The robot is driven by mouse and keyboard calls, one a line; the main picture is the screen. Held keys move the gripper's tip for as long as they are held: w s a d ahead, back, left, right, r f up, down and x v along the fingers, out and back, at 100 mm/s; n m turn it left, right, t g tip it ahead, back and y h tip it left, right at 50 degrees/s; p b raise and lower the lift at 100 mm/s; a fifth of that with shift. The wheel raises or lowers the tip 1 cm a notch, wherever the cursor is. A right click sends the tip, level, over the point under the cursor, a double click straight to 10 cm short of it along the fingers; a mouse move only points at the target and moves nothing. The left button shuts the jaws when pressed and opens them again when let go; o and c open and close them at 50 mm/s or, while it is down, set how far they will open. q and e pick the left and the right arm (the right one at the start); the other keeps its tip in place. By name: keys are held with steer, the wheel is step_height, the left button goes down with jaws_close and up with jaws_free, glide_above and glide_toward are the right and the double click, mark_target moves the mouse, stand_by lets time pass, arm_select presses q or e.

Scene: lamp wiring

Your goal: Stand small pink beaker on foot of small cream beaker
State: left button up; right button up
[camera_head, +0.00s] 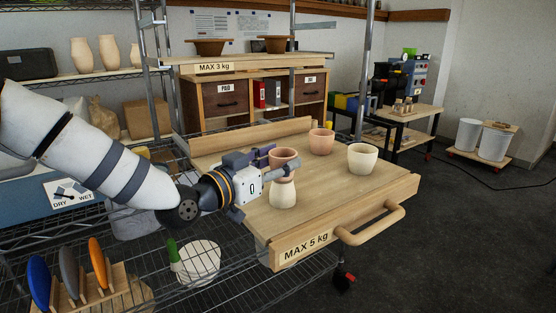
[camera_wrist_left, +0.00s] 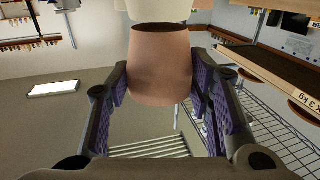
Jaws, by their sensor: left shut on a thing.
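The small pink beaker (camera_head: 284,155) is upright in my left gripper (camera_head: 268,158), which is shut on it from the left. It also shows between the purple finger pads in the left wrist view (camera_wrist_left: 160,70). The small cream beaker (camera_head: 283,194) stands upside down on the wooden board, its narrow foot upward, directly below the pink one. Its edge shows at the top of the left wrist view (camera_wrist_left: 160,9). My right gripper is not in view.
Another pink beaker (camera_head: 321,142) and a larger cream beaker (camera_head: 362,159) stand on the board (camera_head: 335,192), further right. A rack of coloured discs (camera_head: 83,291) and a white bowl (camera_head: 199,262) sit on the wire shelf at lower left. The board's front right is clear.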

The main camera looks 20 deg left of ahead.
arm_select(q)
steer(key=shift+f, duration=0.3)
steer(key=o, duration=1.3)
steer(key=v, duration=1.2)
